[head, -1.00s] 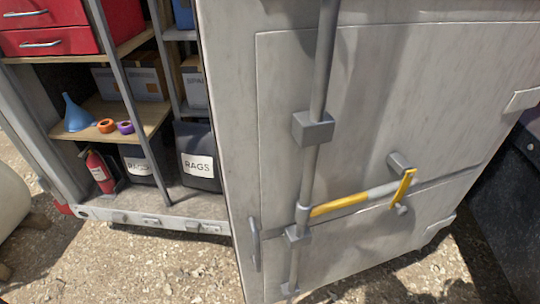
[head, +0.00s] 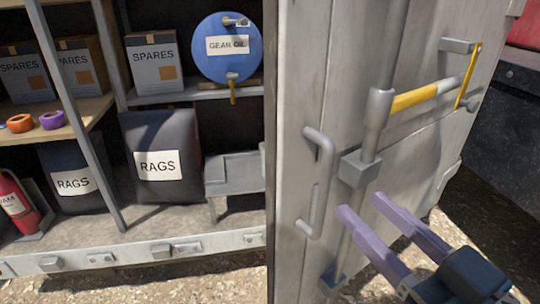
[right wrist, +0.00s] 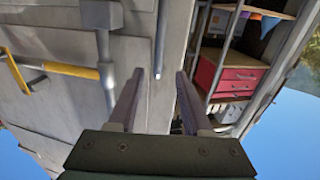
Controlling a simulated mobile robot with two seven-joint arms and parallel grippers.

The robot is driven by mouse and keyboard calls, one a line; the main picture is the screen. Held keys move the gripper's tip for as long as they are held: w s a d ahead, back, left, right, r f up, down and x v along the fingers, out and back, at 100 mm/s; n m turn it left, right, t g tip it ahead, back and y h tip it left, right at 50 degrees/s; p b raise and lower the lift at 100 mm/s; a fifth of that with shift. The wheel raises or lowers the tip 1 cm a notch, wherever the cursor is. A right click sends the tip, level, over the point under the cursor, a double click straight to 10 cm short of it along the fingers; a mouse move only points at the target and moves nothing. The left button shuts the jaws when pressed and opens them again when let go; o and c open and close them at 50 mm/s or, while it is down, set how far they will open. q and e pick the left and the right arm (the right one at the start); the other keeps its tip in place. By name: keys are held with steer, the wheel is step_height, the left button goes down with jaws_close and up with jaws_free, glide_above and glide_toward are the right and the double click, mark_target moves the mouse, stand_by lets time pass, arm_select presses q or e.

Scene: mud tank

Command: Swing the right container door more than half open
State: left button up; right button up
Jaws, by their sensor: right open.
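The right container door (head: 305,90) is a grey-white metal panel standing partly open, its free edge facing the shelves in the head view. It carries a vertical locking rod, a yellow-sleeved lever (head: 425,97) and a grey D-shaped pull handle (head: 320,185) near the free edge. My right gripper (head: 362,205) is open and empty, its two purple fingers in front of the door, to the right of the pull handle and apart from it. In the right wrist view, the open fingers (right wrist: 160,76) point toward the door's edge region. My left gripper is not in view.
Inside the container are RAGS bins (head: 155,180), SPARES boxes (head: 153,62), a blue GEAR OIL drum (head: 227,75) and a fire extinguisher (head: 15,200). A dark object (head: 505,110) stands right of the door. Gravel ground (head: 225,285) lies in front.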

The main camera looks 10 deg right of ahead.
mark_target(330, 171)
steer(key=x, duration=0.9)
steer(key=shift+w+r, duration=0.1)
steer(key=shift+w, duration=0.2)
steer(key=shift+c, duration=0.4)
jaws_close()
stand_by(0.6)
